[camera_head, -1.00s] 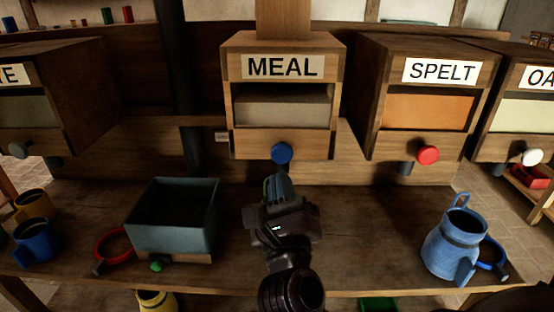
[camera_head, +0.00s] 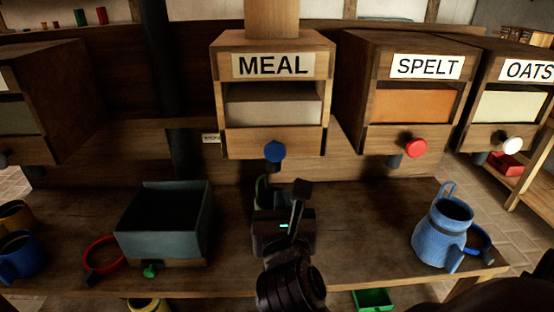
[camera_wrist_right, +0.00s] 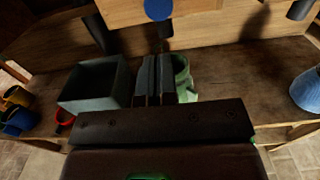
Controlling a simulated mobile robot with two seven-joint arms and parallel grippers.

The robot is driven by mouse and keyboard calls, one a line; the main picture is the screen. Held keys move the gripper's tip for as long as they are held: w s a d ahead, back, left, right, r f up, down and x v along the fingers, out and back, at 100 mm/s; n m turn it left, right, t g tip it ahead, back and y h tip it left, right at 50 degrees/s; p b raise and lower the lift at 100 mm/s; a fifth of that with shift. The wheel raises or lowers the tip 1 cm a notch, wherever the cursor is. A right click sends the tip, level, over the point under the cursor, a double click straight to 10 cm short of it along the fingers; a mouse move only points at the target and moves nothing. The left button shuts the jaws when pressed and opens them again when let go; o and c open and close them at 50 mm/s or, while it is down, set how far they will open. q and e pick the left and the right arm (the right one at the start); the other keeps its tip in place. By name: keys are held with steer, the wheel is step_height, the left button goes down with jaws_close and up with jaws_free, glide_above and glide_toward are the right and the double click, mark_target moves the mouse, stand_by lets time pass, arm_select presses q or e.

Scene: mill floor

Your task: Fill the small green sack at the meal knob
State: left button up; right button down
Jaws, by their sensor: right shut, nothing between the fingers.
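The MEAL bin (camera_head: 272,142) stands at the back centre, with pale meal behind its window. Its blue knob (camera_head: 275,152) is on the lower front; it also shows at the top of the right wrist view (camera_wrist_right: 158,9). The small green sack (camera_wrist_right: 183,76) stands on the bench below this bin, just right of my fingers in the wrist view. In the head view my right gripper mostly hides the sack (camera_head: 262,190). My right gripper (camera_head: 299,190) is shut and empty, in front of the sack and below the knob. I cannot tell whether it touches the sack. My left gripper is out of view.
A dark open box (camera_head: 160,250) and a red ring-shaped item (camera_head: 101,254) are left on the bench (camera_head: 360,220). A blue jug (camera_head: 442,230) stands right. SPELT (camera_head: 426,67) and OATS (camera_head: 529,70) bins flank the right. The bench between sack and jug is clear.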

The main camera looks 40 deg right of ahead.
steer(key=w+b, duration=0.1)
steer(key=b, duration=0.7)
glide_toward(277, 150)
steer(key=f, duration=0.1)
steer(key=p+x, duration=0.1)
steer(key=x, duration=0.5)
steer(key=shift+r, duration=0.15)
steer(key=shift+w+d, duration=0.3)
steer(key=shift+w, duration=0.35)
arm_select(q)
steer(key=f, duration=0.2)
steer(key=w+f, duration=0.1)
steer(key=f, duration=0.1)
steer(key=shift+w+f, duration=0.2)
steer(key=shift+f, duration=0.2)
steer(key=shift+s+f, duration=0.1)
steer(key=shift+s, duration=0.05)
arm_select(e)
steer(key=shift+p+x, duration=0.75)
steer(key=shift+x, duration=0.9)
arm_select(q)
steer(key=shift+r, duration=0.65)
arm_select(e)
steer(key=shift+r, duration=0.3)
